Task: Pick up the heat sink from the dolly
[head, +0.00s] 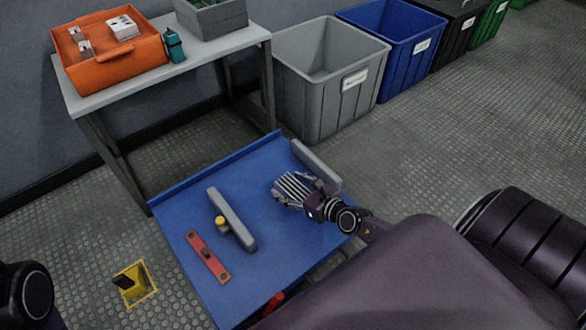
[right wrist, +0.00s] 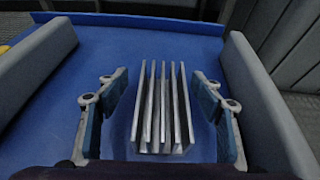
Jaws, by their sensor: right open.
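The heat sink (head: 291,186) is a silver block with several upright fins. It stands on the blue dolly (head: 262,160), near the grey bar on its right side. In the right wrist view the heat sink (right wrist: 162,110) sits between the two fingers, with its fins running away from the camera. My right gripper (right wrist: 160,82) is open around it, with a gap visible on each side. In the head view my right gripper (head: 297,190) hides part of the heat sink. My left gripper is not in view.
The dolly also bears a grey bar (head: 231,218) with a yellow knob (head: 220,222) and a red bar (head: 207,257). Another grey bar (head: 316,163) stands close by the heat sink. A table (head: 180,78) with an orange tray (head: 110,63) and a grey bin (head: 325,90) stand behind.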

